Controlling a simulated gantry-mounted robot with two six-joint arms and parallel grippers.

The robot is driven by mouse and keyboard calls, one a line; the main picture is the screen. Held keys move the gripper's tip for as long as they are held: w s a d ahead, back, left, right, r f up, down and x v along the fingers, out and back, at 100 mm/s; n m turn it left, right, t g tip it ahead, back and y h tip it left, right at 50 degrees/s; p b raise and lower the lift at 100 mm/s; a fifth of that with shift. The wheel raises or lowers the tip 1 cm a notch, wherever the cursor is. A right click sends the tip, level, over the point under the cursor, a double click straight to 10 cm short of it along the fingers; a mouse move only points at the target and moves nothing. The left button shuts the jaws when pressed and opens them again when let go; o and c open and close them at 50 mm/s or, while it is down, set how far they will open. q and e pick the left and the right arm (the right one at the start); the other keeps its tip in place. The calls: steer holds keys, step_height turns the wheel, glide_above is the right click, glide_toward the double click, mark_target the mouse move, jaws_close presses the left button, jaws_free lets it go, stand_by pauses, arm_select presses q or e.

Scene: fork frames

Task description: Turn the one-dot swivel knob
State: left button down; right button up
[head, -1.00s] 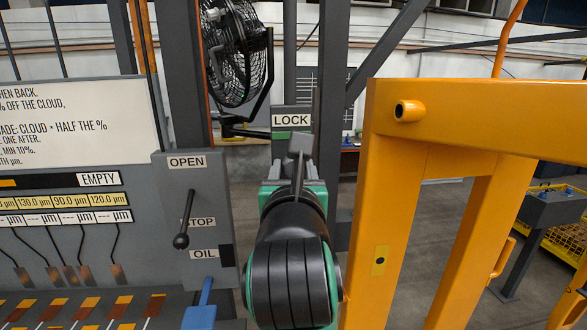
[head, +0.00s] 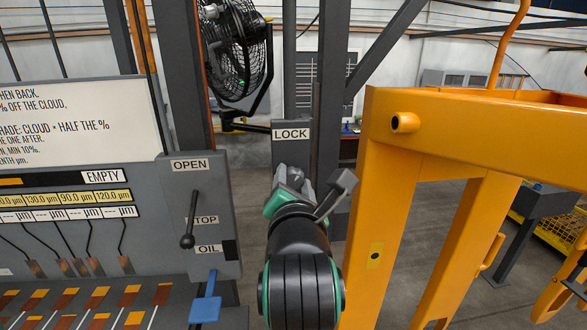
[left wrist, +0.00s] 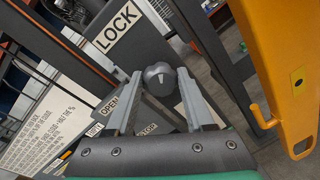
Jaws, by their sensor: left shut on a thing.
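My left gripper (head: 290,178) reaches away from me toward the grey post with the LOCK label (head: 291,134). In the left wrist view its two grey fingers (left wrist: 162,98) lie on either side of a dark round knob (left wrist: 159,76), shut on it. A pale mark shows on the knob's face; I cannot make out its dots. In the head view my gripper and wrist largely hide the knob. The gripper is rolled to one side, with the grey block on my wrist leaning right. My right gripper is not in view.
A grey panel with OPEN, STOP and OIL labels carries a black-knobbed lever (head: 189,220) at the left. A blue handle (head: 206,309) stands below it. A yellow frame (head: 385,220) rises close on the right. A black fan (head: 236,55) hangs behind.

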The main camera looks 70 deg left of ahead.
arm_select(q)
steer(key=m, duration=0.4)
steer(key=shift+g, duration=0.4)
steer(key=m, duration=0.5)
steer(key=shift+w+m+g, duration=0.15)
steer(key=shift+m+g, duration=0.15)
steer(key=shift+g, duration=0.1)
steer(key=shift+c, duration=1.4)
jaws_free()
steer(key=shift+f, duration=0.1)
steer(key=shift+d, duration=0.15)
